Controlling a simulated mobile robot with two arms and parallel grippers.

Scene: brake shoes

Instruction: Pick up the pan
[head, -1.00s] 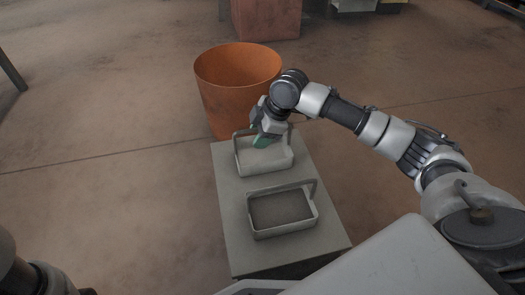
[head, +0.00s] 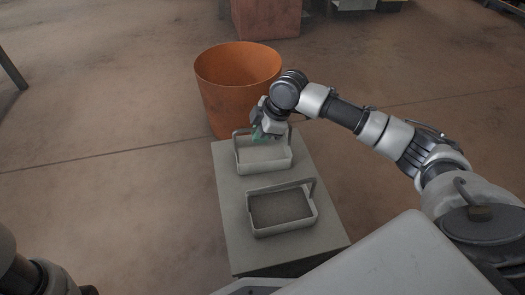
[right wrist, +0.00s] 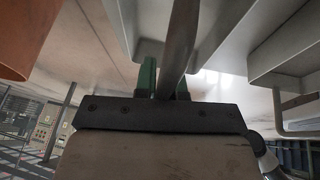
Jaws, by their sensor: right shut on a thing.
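Two grey rectangular pans with raised bail handles stand on a grey table. The far pan (head: 263,167) has a pale inside, and the near pan (head: 284,229) has a darker one. My right gripper (head: 259,136) is at the back of the far pan, its green fingers around the handle and shut on it. In the right wrist view the handle bar (right wrist: 183,40) runs between the green fingers of my right gripper (right wrist: 165,80). The far pan appears to rest on the table. Only part of my left arm shows at the lower left; its gripper is out of view.
The table (head: 231,236) has a bare strip along its left side. An orange bin (head: 225,88) stands on the floor right behind the table, close to my right gripper. A reddish box (head: 266,18) is farther back. The floor to the left is open.

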